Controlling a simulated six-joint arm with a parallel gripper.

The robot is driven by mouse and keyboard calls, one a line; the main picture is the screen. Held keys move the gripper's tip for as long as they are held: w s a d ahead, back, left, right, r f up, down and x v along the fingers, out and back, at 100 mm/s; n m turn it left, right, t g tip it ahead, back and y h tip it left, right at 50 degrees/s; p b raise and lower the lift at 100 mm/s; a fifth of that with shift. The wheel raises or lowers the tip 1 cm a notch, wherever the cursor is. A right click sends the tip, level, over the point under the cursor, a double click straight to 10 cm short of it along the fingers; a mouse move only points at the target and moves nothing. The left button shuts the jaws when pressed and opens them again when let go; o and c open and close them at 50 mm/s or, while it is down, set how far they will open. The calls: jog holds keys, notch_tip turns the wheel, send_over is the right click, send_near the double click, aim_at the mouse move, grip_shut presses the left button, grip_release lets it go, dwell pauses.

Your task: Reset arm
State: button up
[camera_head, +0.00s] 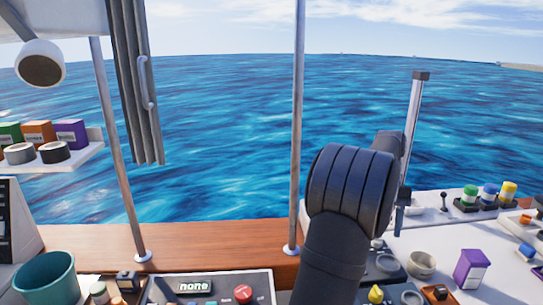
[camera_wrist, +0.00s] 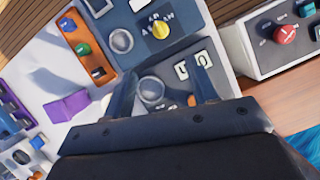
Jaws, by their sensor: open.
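My arm rises from the bottom of the head view, right of the middle. Its dark links hide the gripper there. In the wrist view my gripper (camera_wrist: 163,98) points down at the console, with its two dark fingers apart. Nothing is seen held between them. A grey panel with a round dial (camera_wrist: 151,90) shows between and beyond the fingers. A yellow knob (camera_wrist: 160,28) on a blue-grey panel lies farther up in that view; a yellow knob also shows in the head view (camera_head: 376,294).
A purple box (camera_head: 471,269) stands on the white console at right. A red knob (camera_head: 242,293) sits on a panel at bottom middle. A teal bucket (camera_head: 46,280) is at bottom left. Metal poles (camera_head: 297,130) stand along the wooden rail (camera_head: 200,243). A shelf (camera_head: 60,163) holds boxes and tape rolls.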

aim_at(376, 289)
jog(key=x, duration=1.6)
jog(key=shift+s+f, duration=0.25)
jog(key=shift+f, duration=0.05)
jog(key=v, duration=1.7)
jog(key=x, duration=1.6)
jog(key=shift+f, duration=0.15)
jog(key=shift+s+a+f+n, duration=0.1)
jog(key=shift+s+f+n, duration=0.05)
jog(key=shift+f+n, duration=0.2)
jog(key=n+h, duration=0.2)
jog(key=n, duration=0.3)
jog(key=shift+a, duration=0.15)
jog(key=n+h, duration=0.1)
jog(key=n, duration=0.2)
jog(key=n+t+h, duration=0.1)
jog(key=n, duration=0.2)
jog(key=shift+s+a, duration=0.1)
